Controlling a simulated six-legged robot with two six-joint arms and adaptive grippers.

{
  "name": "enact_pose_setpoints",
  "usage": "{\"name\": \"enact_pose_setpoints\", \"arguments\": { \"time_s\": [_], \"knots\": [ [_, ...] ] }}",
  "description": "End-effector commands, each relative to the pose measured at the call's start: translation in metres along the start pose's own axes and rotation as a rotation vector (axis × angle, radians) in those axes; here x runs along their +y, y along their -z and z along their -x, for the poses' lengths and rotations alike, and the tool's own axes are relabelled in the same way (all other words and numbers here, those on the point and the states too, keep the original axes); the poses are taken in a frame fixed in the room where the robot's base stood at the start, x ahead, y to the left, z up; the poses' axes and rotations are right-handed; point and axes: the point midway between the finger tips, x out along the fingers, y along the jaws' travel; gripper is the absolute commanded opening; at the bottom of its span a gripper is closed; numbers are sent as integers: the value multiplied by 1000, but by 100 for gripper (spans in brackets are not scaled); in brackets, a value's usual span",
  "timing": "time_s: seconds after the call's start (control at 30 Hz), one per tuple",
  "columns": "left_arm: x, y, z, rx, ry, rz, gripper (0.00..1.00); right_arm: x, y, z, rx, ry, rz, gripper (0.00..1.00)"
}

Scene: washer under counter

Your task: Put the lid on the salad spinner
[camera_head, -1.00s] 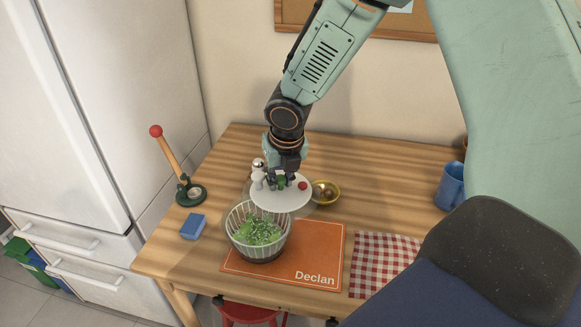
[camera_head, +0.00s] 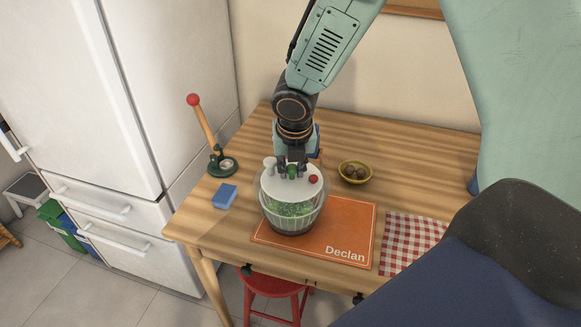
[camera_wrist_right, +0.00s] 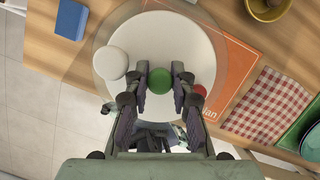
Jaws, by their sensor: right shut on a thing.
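The salad spinner (camera_head: 290,218), a clear bowl with a basket of green leaves, stands on the orange placemat (camera_head: 345,225). The round white lid (camera_head: 305,187) is over its mouth, roughly level; I cannot tell whether it rests on the rim. The lid has a green knob in the middle, a white knob and a red button. My right gripper (camera_head: 292,168) is shut on the green knob from above. In the right wrist view the fingers hold the green knob (camera_wrist_right: 159,80), and the lid (camera_wrist_right: 185,40) hides most of the bowl. My left gripper is not in view.
A blue sponge (camera_head: 225,196) and a green stand with a red-tipped handle (camera_head: 222,163) are to the left. A brass bowl (camera_head: 355,172) sits right of the spinner. A checked cloth (camera_head: 410,243) lies at the right. A red stool (camera_head: 275,284) is under the table.

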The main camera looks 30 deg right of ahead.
Motion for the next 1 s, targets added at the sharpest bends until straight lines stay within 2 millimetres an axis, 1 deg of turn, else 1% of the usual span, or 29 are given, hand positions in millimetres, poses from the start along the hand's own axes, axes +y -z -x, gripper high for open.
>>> {"name": "enact_pose_setpoints", "arguments": {
  "time_s": [0.03,0.47,1.0],
  "knots": [
    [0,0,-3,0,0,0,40,1,0,-2,-2,0,1,0],
    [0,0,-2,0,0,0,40,5,1,-1,-2,-1,2,0],
    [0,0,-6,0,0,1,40,6,4,-10,-1,-1,2,0]
  ]
}}
